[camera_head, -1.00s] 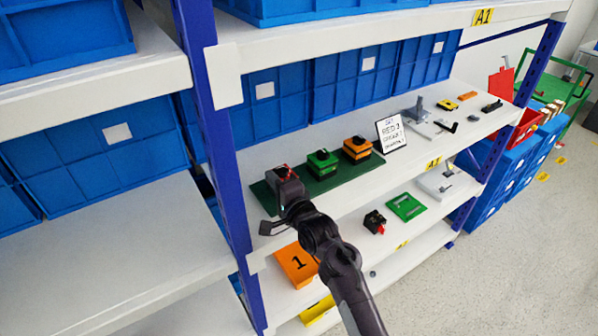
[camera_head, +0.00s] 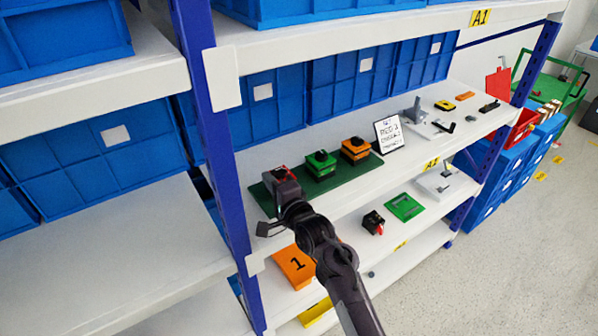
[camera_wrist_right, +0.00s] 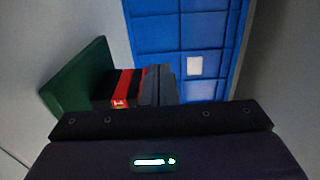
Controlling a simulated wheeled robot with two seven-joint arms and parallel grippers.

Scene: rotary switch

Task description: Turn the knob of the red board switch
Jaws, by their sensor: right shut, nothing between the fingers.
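The red switch (camera_head: 281,173) stands at the left end of a green board (camera_head: 333,181) on the middle shelf. In the head view my right gripper (camera_head: 285,188) covers most of it, leaving only a little red. In the right wrist view the red and black switch (camera_wrist_right: 128,88) sits against the green board (camera_wrist_right: 80,76), with my shut right gripper's dark fingers (camera_wrist_right: 161,86) in front of its right side. They hold nothing; whether they touch the knob is unclear. My left gripper is not in view.
A green switch (camera_head: 320,164) and an orange switch (camera_head: 355,150) stand on the same board, to the right. A sign (camera_head: 389,134) stands beyond them. Blue bins (camera_head: 262,107) line the shelf's back. A blue post (camera_head: 216,150) rises left of the board.

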